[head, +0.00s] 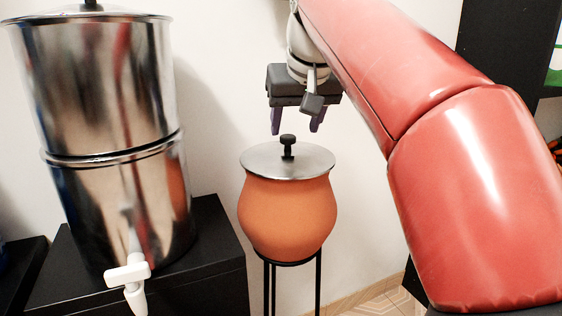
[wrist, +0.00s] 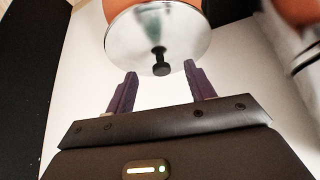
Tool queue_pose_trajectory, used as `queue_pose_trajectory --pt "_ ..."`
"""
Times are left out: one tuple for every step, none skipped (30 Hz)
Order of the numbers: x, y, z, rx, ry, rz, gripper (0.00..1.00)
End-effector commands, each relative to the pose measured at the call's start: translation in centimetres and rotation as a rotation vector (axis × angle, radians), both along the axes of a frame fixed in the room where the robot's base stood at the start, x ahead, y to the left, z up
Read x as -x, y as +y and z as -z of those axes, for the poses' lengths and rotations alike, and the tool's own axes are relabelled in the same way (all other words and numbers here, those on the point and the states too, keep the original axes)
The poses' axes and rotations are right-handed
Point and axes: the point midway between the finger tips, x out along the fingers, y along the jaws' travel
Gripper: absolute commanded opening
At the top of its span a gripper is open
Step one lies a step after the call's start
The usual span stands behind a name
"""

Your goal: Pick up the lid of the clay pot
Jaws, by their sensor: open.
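The clay pot (head: 287,218) is orange and round and stands upright in the middle of the head view. Its lid (head: 265,160) is a flat silver disc with a black knob (head: 288,146), and it sits on the pot's rim. In the wrist view the lid (wrist: 185,28) is at the top centre, with its black knob (wrist: 161,66) pointing toward my gripper. My gripper (head: 296,130) is open and empty, with its purple fingers pointing down just above the knob. In the wrist view the fingers (wrist: 162,82) are apart on either side of the knob's line, not touching it.
The pot rests on a thin black metal stand (head: 292,263). A tall shiny steel cylinder (head: 105,110) with a white tap (head: 128,272) stands on a black box (head: 215,245) at left. A white wall is behind. My red arm fills the right side.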

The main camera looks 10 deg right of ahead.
Motion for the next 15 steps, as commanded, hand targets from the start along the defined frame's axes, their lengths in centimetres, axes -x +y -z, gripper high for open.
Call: queue_pose_trajectory --pt "-1.0 0.1 -0.6 0.0 -0.006 0.0 0.54" --pt "-1.4 0.1 -1.0 0.0 -0.007 0.0 0.54" --pt "-1.8 0.1 -1.5 0.001 -0.01 0.001 0.54" --pt "-2.1 0.2 -1.8 0.001 -0.012 0.001 0.54" --pt "-2.3 0.2 -2.0 0.001 -0.013 0.001 0.54" --pt "-2.6 0.2 -2.3 0.001 -0.014 0.001 0.54" --pt "-2.7 0.2 -2.5 0.001 -0.016 0.001 0.54" --pt "-2.8 0.2 -2.6 0.001 -0.017 0.001 0.54" --pt "-3.0 0.2 -2.6 0.001 -0.016 0.001 0.54" --pt "-3.1 0.2 -2.6 0.002 -0.016 0.001 0.54" --pt "-3.2 0.2 -2.5 0.002 -0.017 0.001 0.54" --pt "-3.4 0.2 -2.2 0.002 -0.017 0.001 0.54" --pt "-3.5 0.2 -1.9 0.002 -0.017 0.001 0.54" --pt "-3.7 0.2 -1.5 0.002 -0.017 0.001 0.54" --pt "-3.9 0.2 -1.1 0.002 -0.016 0.001 0.54"
